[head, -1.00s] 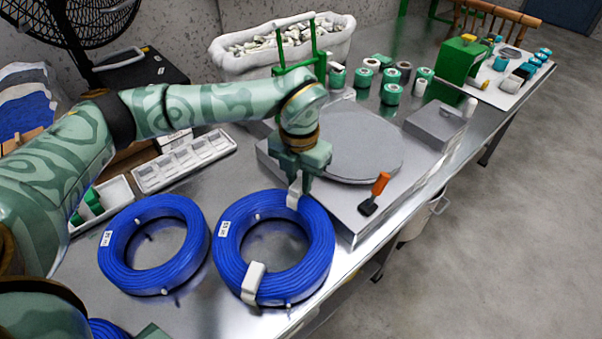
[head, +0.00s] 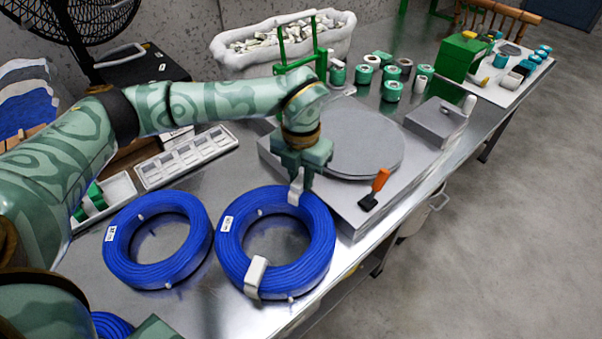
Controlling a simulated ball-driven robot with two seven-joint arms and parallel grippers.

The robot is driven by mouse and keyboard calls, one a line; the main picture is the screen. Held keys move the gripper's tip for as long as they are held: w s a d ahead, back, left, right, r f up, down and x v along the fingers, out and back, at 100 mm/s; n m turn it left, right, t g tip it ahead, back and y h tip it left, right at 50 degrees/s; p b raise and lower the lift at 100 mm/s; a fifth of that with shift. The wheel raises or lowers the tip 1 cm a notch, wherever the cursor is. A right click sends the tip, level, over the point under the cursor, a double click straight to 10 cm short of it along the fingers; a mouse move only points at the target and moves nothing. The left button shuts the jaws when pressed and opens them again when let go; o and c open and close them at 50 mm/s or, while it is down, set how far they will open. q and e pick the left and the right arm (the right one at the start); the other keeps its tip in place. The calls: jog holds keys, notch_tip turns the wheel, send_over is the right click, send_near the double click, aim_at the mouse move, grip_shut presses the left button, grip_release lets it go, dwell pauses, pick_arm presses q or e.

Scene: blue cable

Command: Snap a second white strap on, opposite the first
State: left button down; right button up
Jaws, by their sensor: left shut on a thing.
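A blue cable coil (head: 228,258) lies flat on the steel table. One white strap (head: 255,277) sits across its near, lower-left side. My left gripper (head: 298,178) is above the coil's far, upper-right edge, pointing down. It is shut on a second white strap (head: 295,193), which is at the coil's far edge, roughly opposite the first. I cannot tell whether this strap is around the cable or only touching it. The underside there is hidden. My right gripper is not in view.
Another blue coil (head: 120,255) lies to the left. A grey turntable (head: 365,145) on a flat base stands just behind the gripper, with an orange-handled tool (head: 379,180) on its edge. A white compartment tray (head: 185,158) is at back left. The table's front edge is close to the coil.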

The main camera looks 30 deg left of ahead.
pick_arm(q)
jog(key=shift+f, duration=0.25)
jog(key=shift+f, duration=0.35)
jog(key=shift+f, duration=0.15)
jog(key=shift+f, duration=0.1)
dwell(0.3)
jog(key=shift+r+p, duration=0.65)
jog(key=shift+p, duration=0.05)
jog(key=shift+r, duration=0.1)
jog(key=shift+r+p, duration=0.25)
jog(key=shift+p, duration=0.25)
